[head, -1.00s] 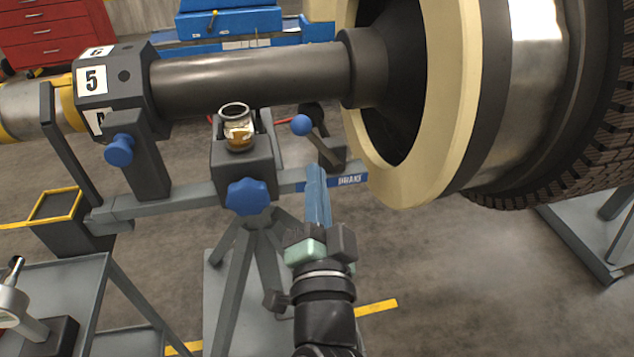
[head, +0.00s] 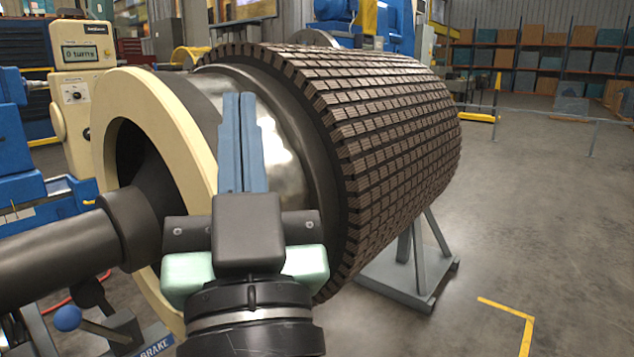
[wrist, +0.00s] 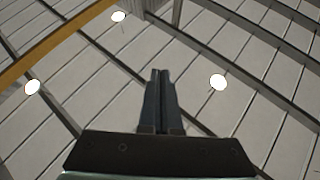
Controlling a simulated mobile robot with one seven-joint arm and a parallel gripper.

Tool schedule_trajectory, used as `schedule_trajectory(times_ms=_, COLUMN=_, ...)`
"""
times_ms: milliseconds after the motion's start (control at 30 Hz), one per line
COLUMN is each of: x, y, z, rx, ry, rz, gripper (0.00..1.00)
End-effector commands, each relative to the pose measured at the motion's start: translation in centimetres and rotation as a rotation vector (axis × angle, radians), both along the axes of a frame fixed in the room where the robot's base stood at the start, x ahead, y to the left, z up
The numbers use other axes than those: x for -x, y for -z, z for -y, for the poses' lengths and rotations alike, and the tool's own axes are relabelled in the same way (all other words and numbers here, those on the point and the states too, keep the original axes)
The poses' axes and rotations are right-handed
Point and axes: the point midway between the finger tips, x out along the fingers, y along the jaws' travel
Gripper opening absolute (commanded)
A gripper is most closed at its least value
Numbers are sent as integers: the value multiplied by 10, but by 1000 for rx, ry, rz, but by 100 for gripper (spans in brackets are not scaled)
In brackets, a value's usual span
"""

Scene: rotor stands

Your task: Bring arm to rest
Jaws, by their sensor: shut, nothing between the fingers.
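My gripper (head: 241,98) is in the lower middle of the head view, with its blue fingers together and pointing up. It is empty. In the picture it overlaps the rotor's cream ring and shiny metal band; I cannot tell how far apart they are in depth. In the wrist view the closed fingers (wrist: 159,73) point at the ceiling, with nothing between them.
The large rotor (head: 390,110) with its dark slotted drum fills the middle, its shaft (head: 55,255) reaching left. A grey stand base (head: 410,275) is below. A control box reading "0 turns" (head: 85,90) stands at left. Open floor (head: 540,220) lies to the right.

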Motion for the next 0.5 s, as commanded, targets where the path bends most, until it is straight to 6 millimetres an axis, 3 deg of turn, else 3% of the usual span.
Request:
schedule_trajectory(times_ms=33, x=14, y=-26, z=19, rx=17, ry=84, rz=69, gripper=0)
schedule_trajectory(times_ms=167, x=52, y=-78, z=64, rx=47, ry=302, rz=207, gripper=0)
schedule_trajectory(times_ms=200, x=47, y=-96, z=61, rx=49, ry=289, rz=191, gripper=0)
schedule_trajectory(times_ms=500, x=45, y=-179, z=58, rx=48, ry=279, rz=183, gripper=0)
